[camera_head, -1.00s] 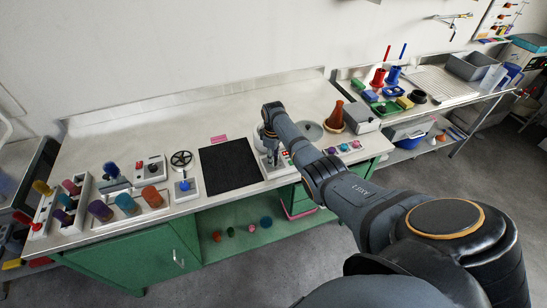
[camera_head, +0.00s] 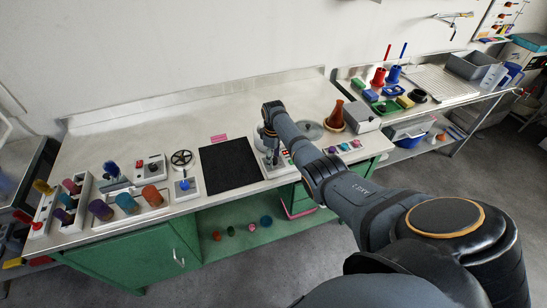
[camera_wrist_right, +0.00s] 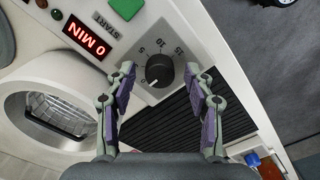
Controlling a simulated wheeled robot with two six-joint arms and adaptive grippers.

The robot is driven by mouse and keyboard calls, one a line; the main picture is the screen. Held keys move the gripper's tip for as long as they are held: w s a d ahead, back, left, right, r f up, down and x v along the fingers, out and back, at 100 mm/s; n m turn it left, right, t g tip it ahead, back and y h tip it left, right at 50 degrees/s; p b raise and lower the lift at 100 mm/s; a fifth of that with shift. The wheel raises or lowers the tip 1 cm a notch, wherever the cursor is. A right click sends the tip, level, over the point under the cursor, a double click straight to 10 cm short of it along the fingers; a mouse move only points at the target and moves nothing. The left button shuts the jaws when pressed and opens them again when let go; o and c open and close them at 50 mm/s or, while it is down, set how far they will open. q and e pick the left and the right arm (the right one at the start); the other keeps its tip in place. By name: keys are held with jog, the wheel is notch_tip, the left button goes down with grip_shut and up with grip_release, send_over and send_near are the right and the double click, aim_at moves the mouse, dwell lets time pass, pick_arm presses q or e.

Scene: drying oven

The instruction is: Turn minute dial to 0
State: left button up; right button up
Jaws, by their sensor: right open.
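The minute dial (camera_wrist_right: 158,72) is a round black knob on a grey scale plate in the right wrist view. Its white mark points to the lower left, on the low side of the printed numbers. The red display (camera_wrist_right: 86,38) beside it reads 0 MIN. My right gripper (camera_wrist_right: 167,73) is open, with one finger on each side of the dial. I see gaps between the fingertips and the knob; contact is not evident. In the head view the right gripper (camera_head: 270,156) is over the panel right of the black mat, and the dial is hidden there. My left gripper is not in view.

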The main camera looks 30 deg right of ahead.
aim_at(274, 158)
notch_tip(274, 158, up, 12)
dwell(0.3)
dwell(0.3)
